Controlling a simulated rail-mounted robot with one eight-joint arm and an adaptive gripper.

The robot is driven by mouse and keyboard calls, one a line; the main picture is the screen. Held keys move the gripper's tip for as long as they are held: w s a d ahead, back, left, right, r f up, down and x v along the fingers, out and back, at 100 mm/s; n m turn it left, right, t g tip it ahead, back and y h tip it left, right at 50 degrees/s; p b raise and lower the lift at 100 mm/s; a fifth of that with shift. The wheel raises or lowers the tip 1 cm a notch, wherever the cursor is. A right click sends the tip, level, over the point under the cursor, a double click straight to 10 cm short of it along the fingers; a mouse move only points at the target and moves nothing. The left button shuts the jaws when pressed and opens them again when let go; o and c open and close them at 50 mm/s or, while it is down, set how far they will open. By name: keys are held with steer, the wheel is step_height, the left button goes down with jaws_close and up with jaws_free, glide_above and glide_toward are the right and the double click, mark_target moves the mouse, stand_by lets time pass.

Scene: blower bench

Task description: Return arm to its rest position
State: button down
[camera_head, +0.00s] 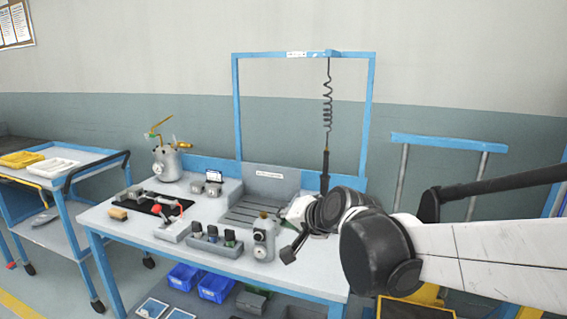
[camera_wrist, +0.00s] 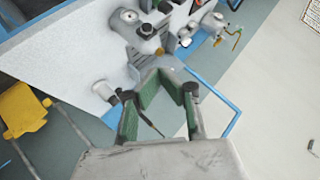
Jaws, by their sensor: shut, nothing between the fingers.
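My arm comes in from the right in the head view and reaches over the right end of the workbench (camera_head: 130,240). My gripper (camera_head: 289,255) is at the bench's right part, partly hidden by my own wrist. In the wrist view my gripper (camera_wrist: 161,80) has its green-padded fingers converging at the tips, shut, with nothing held. A grey metal cylinder-like unit (camera_head: 264,238) stands on the bench just left of my gripper. It also shows beyond the fingertips in the wrist view (camera_wrist: 138,30).
A blue frame (camera_head: 236,110) rises behind the bench, with a tool hanging on a coiled cable (camera_head: 327,105). A grey holder (camera_head: 215,243), a black mat (camera_head: 150,203) and a metal pot (camera_head: 167,164) occupy the bench. A blue cart (camera_head: 60,235) stands left.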

steer(key=s+d+f+n+g+h, duration=0.1)
steer(key=s+d+f+n+h, duration=0.1)
steer(key=s+d, duration=0.7)
steer(key=s+d+f+n+g+h, duration=0.1)
steer(key=s+d+f+h, duration=0.3)
steer(key=s+d, duration=0.6)
steer(key=s+g, duration=0.1)
steer(key=s, duration=0.4)
steer(key=shift+s+d+n, duration=0.2)
steer(key=shift+d+n, duration=0.05)
steer(key=shift+n, duration=0.15)
steer(key=c, duration=2.4)
jaws_free()
